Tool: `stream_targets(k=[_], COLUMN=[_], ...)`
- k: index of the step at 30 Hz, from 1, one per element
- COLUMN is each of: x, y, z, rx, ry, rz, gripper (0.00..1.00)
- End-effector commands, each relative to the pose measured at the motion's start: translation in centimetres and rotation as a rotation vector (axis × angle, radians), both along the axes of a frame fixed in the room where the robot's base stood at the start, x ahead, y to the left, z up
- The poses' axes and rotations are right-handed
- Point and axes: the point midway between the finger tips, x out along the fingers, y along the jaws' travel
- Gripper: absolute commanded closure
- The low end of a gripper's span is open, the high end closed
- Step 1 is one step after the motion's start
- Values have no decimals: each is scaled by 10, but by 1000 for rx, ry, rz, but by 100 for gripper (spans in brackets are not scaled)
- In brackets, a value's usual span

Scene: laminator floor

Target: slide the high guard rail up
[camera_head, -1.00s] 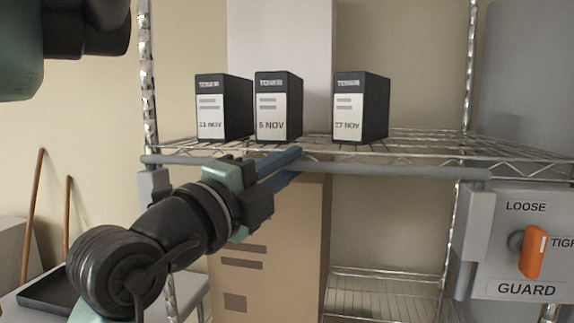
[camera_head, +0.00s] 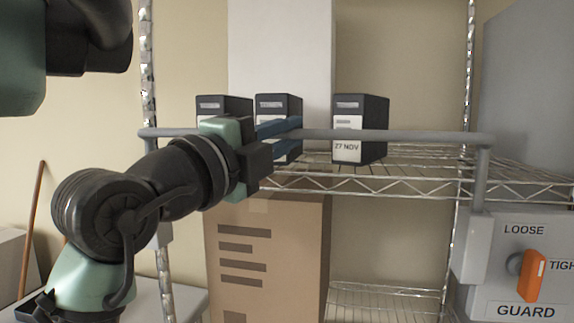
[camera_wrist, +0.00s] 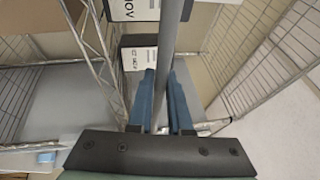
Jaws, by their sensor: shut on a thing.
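The high guard rail (camera_head: 390,137) is a grey horizontal bar across the front of the upper wire shelf. It now stands above the shelf edge, in front of the toner boxes, with its right end bent down into a grey bracket (camera_head: 472,247). My gripper (camera_head: 290,138) is shut on the rail left of its middle. In the wrist view the rail (camera_wrist: 168,55) runs between the two blue fingers (camera_wrist: 167,95). The guard knob (camera_head: 531,275) is orange, on a panel marked LOOSE and TIGHT; its white mark is on the TIGHT side.
Three dark toner boxes stand on the shelf (camera_head: 420,170) behind the rail; the right one (camera_head: 361,115) reads 27 NOV. A tall cardboard box (camera_head: 268,260) stands below. Metal posts (camera_head: 146,60) flank the shelf. Free wall shows above the rail.

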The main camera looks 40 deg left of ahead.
Motion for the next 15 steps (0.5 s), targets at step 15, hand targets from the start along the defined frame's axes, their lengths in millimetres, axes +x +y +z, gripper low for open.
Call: stream_targets(k=[15], x=[-2], y=[0], z=[16], rx=[5], ry=[-8], rz=[3], gripper=[65])
